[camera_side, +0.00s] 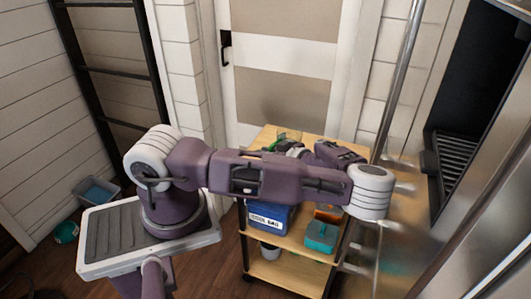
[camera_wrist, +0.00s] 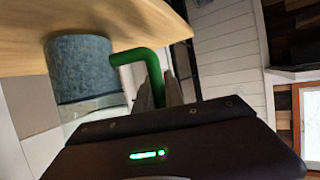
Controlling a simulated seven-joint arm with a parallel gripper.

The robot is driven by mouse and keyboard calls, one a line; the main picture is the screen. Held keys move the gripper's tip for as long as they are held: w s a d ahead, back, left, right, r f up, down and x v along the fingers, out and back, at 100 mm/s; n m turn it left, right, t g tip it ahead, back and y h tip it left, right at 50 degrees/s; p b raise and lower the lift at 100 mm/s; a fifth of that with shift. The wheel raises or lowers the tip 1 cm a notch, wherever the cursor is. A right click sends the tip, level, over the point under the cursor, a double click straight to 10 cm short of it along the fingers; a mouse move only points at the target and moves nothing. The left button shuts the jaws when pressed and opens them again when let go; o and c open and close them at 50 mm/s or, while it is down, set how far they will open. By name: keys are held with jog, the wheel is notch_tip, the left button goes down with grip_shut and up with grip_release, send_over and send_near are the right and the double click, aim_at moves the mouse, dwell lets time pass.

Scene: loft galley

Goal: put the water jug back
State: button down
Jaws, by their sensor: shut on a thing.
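The water jug (camera_wrist: 83,68) shows in the wrist view as a blue-grey cylinder with a clear band at one end and a green handle (camera_wrist: 136,57). My gripper (camera_wrist: 157,92) is shut on that handle.
The cart's middle shelf (camera_side: 290,238) holds a blue labelled box (camera_side: 268,217), a teal box (camera_side: 320,236) and an orange item (camera_side: 327,214). A white door (camera_side: 285,50) is behind the cart. A metal pole (camera_side: 398,80) stands at right.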

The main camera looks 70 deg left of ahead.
jog(key=c, duration=1.4)
grip_release()
jog(key=s+d+r+m+t+h, duration=0.1)
jog(key=d+r+m+h, duration=0.45)
jog(key=d, duration=0.65)
jog(key=s+d+r+m+t+h, duration=0.1)
jog(key=s+d+r+m+h, duration=0.15)
jog(key=d+r+h, duration=0.7)
jog(key=s+d+r+m+t+y, duration=0.1)
jog(key=s+d+r+m+t, duration=0.2)
jog(key=s+r+m+t, duration=0.1)
jog(key=s+d+r+m+t+y, duration=0.1)
jog(key=s+d+r+m+t, duration=0.2)
jog(key=s+r+m, duration=0.3)
notch_tip(320, 180, up, 3)
jog(key=m+t, duration=0.1)
jog(key=m, duration=0.2)
jog(key=shift+s+d+r+m, duration=0.15)
jog(key=shift+s+m, duration=0.05)
jog(key=shift+m, duration=0.2)
